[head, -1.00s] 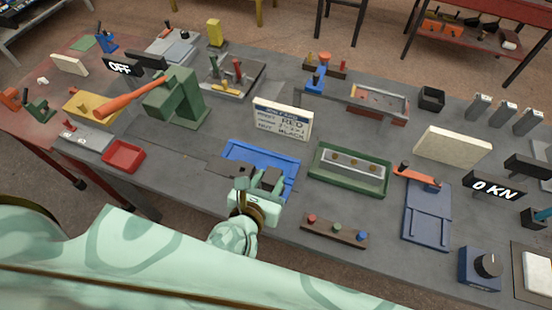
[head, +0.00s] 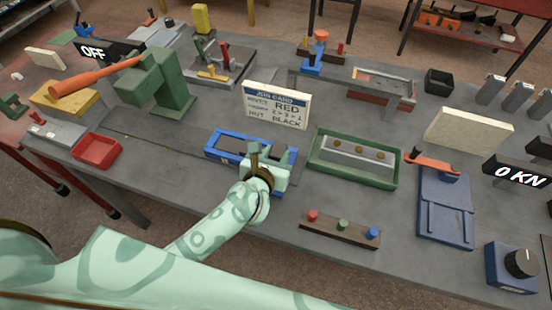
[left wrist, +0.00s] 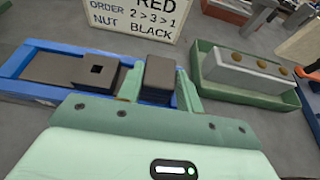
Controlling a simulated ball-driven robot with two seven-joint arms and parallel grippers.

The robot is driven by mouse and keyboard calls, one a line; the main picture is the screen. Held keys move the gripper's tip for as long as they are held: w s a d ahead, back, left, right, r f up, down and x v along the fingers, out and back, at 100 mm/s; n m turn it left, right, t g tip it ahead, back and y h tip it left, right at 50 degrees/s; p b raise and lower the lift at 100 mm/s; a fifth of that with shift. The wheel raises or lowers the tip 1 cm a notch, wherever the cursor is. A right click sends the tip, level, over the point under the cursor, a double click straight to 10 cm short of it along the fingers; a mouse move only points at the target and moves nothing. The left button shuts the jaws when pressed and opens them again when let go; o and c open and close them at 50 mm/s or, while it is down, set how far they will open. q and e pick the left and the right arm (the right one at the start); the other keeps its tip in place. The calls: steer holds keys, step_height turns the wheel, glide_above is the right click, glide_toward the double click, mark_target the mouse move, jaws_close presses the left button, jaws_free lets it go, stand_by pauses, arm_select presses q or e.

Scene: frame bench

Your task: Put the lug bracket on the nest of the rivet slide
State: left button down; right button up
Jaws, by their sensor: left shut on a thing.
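My left gripper (head: 270,158) is at the right part of a blue tray (head: 222,135). In the left wrist view its fingers (left wrist: 160,85) are shut on a dark brown block, which I take for the lug bracket (left wrist: 159,72). Its lower part is hidden by the gripper. To its left in the blue tray (left wrist: 32,53) lies a flat dark piece with a square hole (left wrist: 98,68); I cannot tell whether the two are joined. A dark strip (head: 150,135) by the green lever press (head: 160,82) may be the rivet slide; its nest is not clear. My right gripper is out of view.
A job card (head: 275,105) stands behind the blue tray. A green tray (head: 355,180) with a grey bar is to the right. A button strip (head: 340,230) lies in front. A red bin (head: 97,150) is at the left edge. The bench between bin and blue tray is mostly free.

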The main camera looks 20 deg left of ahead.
arm_select(q)
steer(key=shift+r, duration=0.2)
steer(key=shift+f, duration=0.25)
steer(key=c, duration=0.9)
jaws_free()
steer(key=shift+r, duration=0.25)
steer(key=p+v, duration=0.1)
steer(key=v, duration=1.1)
steer(key=shift+s+f, duration=0.1)
